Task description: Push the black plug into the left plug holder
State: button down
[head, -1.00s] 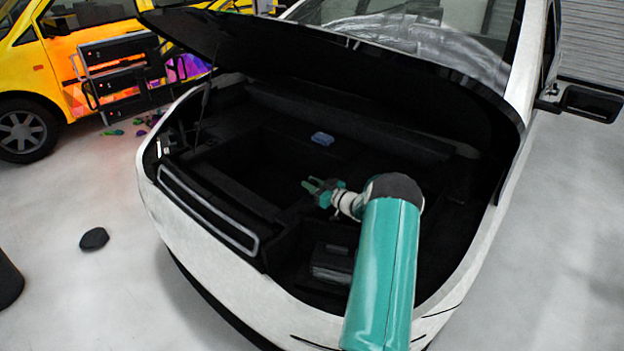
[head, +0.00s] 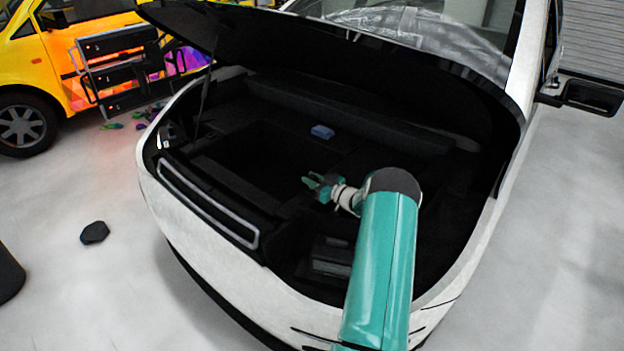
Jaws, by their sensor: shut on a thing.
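My gripper (head: 312,181), with teal fingers, is over the black open front trunk (head: 262,165) of the white car, pointing left. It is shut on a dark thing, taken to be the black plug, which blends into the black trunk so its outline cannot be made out. The left plug holder cannot be picked out in the dark interior.
A blue block (head: 322,132) lies at the back of the trunk. A dark box (head: 331,257) sits in the trunk's near right part. The raised black hood (head: 350,75) hangs above. A black lump (head: 95,233) lies on the open floor at left.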

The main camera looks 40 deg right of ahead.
jog(key=shift+f, duration=0.8)
dwell(1.1)
